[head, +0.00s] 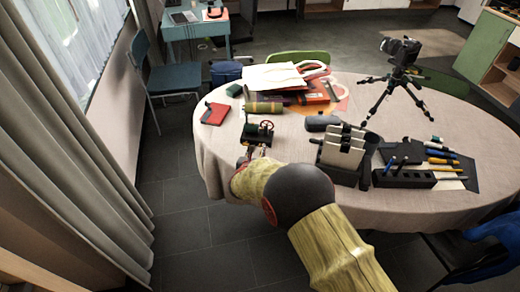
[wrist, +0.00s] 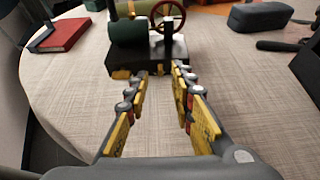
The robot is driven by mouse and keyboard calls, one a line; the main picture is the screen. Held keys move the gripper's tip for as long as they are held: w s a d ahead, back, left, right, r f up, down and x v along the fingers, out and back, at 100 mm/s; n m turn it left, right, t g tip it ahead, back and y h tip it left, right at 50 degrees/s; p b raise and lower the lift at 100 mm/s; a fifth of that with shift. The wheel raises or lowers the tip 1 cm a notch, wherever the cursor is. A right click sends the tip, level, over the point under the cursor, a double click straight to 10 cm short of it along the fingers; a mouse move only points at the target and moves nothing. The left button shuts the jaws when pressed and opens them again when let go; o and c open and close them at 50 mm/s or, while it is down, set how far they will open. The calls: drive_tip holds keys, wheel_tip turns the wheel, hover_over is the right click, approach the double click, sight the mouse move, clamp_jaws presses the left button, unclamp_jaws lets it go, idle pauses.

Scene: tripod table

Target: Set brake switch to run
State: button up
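A small machine on a black base (wrist: 148,58) sits on the table in front of my gripper, with a dark green cylinder (wrist: 127,31) and a red spoked wheel (wrist: 182,21) on top. It also shows in the head view (head: 257,132), near the table's left front edge. Small yellow parts (wrist: 121,74) show low on the base's near side. I cannot tell which part is the brake switch or how it is set. My gripper (wrist: 159,76) is open and empty, its fingertips close to the base's near side. I cannot tell whether they touch it. In the head view, my arm mostly hides the gripper.
A red notebook (wrist: 64,35) lies left of the machine. An olive cylinder (head: 263,107) lies behind it. A dark case (head: 321,123) and a black holder with cards (head: 343,153) stand right. A camera tripod (head: 401,84) stands farther back. The cloth before the machine is clear.

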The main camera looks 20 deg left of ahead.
sight(260, 146)
drive_tip(key=shift+b+x, duration=0.4)
drive_tip(key=shift+x, duration=1.1)
drive_tip(key=shift+c, duration=0.7)
drive_tip(key=c, duration=0.4)
clamp_jaws()
